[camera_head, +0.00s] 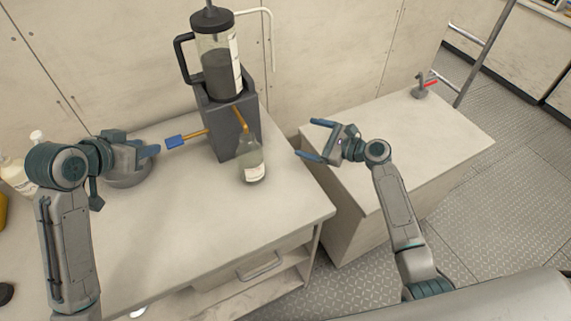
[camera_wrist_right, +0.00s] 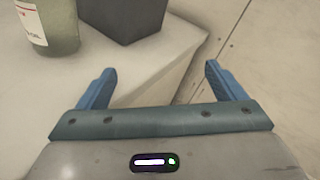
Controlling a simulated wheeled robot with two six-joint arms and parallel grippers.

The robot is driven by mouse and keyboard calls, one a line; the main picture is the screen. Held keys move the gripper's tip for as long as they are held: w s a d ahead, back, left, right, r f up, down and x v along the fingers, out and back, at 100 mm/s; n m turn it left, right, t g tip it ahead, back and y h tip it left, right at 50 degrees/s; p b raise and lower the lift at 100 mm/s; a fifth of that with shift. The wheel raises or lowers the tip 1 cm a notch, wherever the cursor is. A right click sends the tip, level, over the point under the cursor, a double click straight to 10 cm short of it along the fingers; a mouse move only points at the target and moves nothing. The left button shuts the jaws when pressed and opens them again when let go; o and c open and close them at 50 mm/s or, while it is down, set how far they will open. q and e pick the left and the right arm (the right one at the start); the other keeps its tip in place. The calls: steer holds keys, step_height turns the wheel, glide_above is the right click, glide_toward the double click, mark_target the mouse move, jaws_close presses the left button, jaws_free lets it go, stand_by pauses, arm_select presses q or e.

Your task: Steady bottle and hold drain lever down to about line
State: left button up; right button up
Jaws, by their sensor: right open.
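A clear greenish bottle (camera_head: 252,162) with a white label stands upright on the bench, below the brass spout (camera_head: 240,119) of a dark grey stand (camera_head: 228,130). The right wrist view shows part of this bottle (camera_wrist_right: 48,22) at the upper left. The drain lever (camera_head: 176,142) has a blue paddle on a brass rod, sticking out left of the stand. My left gripper (camera_head: 155,151) is just left of the paddle; its finger gap is not clear. My right gripper (camera_head: 313,140) is open and empty, right of the bottle and apart from it.
A clear tank (camera_head: 219,68) with dark contents sits on the stand. White bottles (camera_head: 15,173) stand at the far left. The bench front (camera_head: 210,230) is clear. A lower cabinet (camera_head: 400,140) stands at right.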

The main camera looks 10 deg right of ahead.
mark_target(245, 162)
steer(key=s+a+g+y, duration=0.1)
steer(key=s+a, duration=0.1)
steer(key=a, duration=0.1)
steer(key=s+a+g+y, duration=0.2)
steer(key=s+a, duration=0.1)
steer(key=s+a+n+g+y, duration=0.1)
steer(key=s+a+g+y, duration=0.1)
steer(key=s+a, duration=0.1)
steer(key=shift+s+a+r, duration=0.15)
steer(key=shift+s+r, duration=0.05)
steer(key=shift+a, duration=0.35)
steer(key=x, duration=1)
steer(key=c, duration=1.1)
steer(key=shift+s, duration=0.1)
steer(key=shift+c, duration=0.9)
arm_select(q)
steer(key=shift+c, duration=0.5)
